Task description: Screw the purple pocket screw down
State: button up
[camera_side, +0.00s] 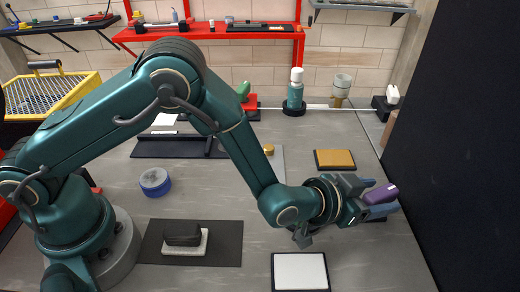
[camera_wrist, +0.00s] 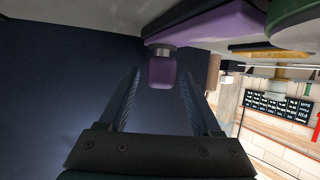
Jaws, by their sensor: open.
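The purple pocket screw (camera_wrist: 162,72) shows in the wrist view as a rounded purple knob below a silver collar. My gripper (camera_wrist: 160,85) is open, with one finger on each side of the knob. The knob's lower end lies between the fingers; I see gaps on both sides. In the side view a purple piece (camera_side: 382,192) shows at the fingers of my gripper (camera_side: 370,198), at the right. How these parts meet is too small to tell there.
A dark wall (camera_side: 465,130) stands close to the right of my gripper. On the grey table are a white pad (camera_side: 300,271), a yellow pad (camera_side: 335,159), a blue round container (camera_side: 155,182) and a black block (camera_side: 182,233). A teal bottle (camera_side: 295,92) stands at the back.

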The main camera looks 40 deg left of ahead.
aim_at(374, 195)
jog(key=shift+x, duration=0.8)
grip_shut()
jog(key=shift+m+g+h, duration=0.4)
jog(key=shift+m+h, duration=0.4)
jog(key=shift+h, duration=0.1)
grip_release()
jog(key=shift+v, duration=2.55)
